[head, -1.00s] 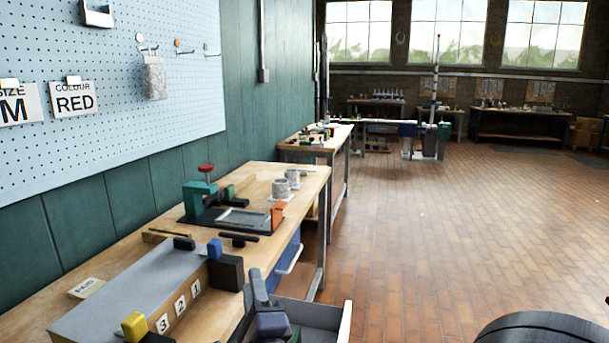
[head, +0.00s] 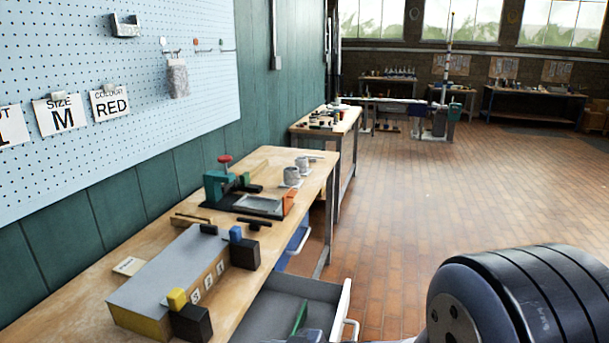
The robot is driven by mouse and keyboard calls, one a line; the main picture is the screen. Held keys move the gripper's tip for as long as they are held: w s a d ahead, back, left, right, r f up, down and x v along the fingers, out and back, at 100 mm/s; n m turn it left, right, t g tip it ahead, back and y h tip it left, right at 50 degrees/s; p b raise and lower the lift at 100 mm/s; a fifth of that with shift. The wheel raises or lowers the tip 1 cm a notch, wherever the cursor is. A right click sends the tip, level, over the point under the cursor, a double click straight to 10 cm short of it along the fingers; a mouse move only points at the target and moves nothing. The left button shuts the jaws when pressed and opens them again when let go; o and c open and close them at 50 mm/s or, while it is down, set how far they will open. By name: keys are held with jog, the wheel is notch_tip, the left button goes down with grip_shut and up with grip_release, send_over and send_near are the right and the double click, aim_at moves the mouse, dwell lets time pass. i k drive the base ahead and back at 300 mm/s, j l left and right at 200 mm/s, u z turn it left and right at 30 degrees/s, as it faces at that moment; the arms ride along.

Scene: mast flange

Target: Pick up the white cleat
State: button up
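I cannot make out the white cleat for certain in the head view. A tall thin mast (head: 447,60) stands far off at the back, beside a long bench, and its small fittings are too small to tell. My gripper is not in view. Only a thick dark joint of my arm fills the lower right corner, with a bit of it along the bottom edge.
A near workbench (head: 75,290) along the left wall holds a grey box (head: 165,270) with numbered labels and a teal press (head: 215,187). An open drawer (head: 262,312) juts out at its front, with a green item (head: 299,318) inside. The brick floor (head: 420,190) is clear.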

aim_at(313, 158)
jog(key=u, duration=3.4)
jog(key=l+u, duration=0.1)
jog(key=u, duration=0.3)
jog(key=k+u, duration=0.15)
jog(key=u, duration=0.25)
jog(key=k+l+u, duration=0.1)
jog(key=u, duration=0.3)
jog(key=k+u, duration=0.1)
jog(key=u, duration=0.3)
jog(key=k+j+u, duration=0.15)
jog(key=k+u, duration=0.2)
jog(key=k, duration=1.35)
jog(key=k+u, duration=0.25)
jog(key=k, duration=0.3)
jog(key=k+j+u, duration=0.2)
jog(key=k, duration=0.3)
jog(key=k+j+u, duration=0.1)
jog(key=k+u, duration=0.15)
jog(key=k, duration=0.3)
jog(key=k+u, duration=0.15)
jog(key=u, duration=0.35)
jog(key=k+u, duration=0.2)
jog(key=u, duration=0.3)
jog(key=k+u, duration=0.2)
jog(key=u, duration=0.3)
jog(key=k+j+u, duration=0.15)
jog(key=u, duration=4)
